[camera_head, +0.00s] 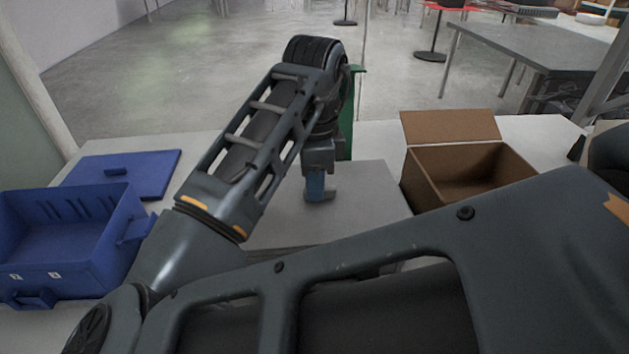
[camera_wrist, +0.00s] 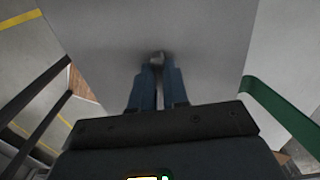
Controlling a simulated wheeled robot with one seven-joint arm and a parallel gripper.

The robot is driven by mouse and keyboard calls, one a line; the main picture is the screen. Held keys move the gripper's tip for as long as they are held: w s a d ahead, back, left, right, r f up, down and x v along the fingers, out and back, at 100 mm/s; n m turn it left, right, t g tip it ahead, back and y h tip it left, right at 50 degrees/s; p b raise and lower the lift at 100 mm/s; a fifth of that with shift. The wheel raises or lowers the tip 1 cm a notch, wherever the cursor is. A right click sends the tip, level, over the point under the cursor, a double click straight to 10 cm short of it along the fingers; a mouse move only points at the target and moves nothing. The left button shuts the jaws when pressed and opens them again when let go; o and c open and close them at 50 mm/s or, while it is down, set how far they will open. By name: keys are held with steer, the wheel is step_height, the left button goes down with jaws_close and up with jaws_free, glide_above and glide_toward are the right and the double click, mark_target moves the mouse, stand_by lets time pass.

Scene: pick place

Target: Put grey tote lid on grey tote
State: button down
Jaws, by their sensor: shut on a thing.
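The grey tote lid (camera_head: 370,195) is a flat, light grey panel at the middle of the table in the head view. It fills much of the wrist view (camera_wrist: 205,35). My gripper (camera_head: 318,194) points down at the lid and is shut on its small handle, between the blue fingertips in the wrist view (camera_wrist: 158,68). A grey edge shows below the lid's front side, mostly hidden by my arm. I cannot tell whether this is the grey tote, or whether the lid touches it.
A blue tote (camera_head: 75,265) stands at the left with a blue lid (camera_head: 150,165) lying behind it. An open cardboard box (camera_head: 470,170) stands right of the lid. A green upright (camera_head: 346,135) rises behind my gripper. White table (camera_head: 545,135) shows at the right.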

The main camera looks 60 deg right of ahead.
steer(key=c, duration=1.1)
jaws_free()
steer(key=shift+r+p, duration=3.45)
steer(key=shift+r, duration=0.6)
steer(key=shift+f, duration=0.1)
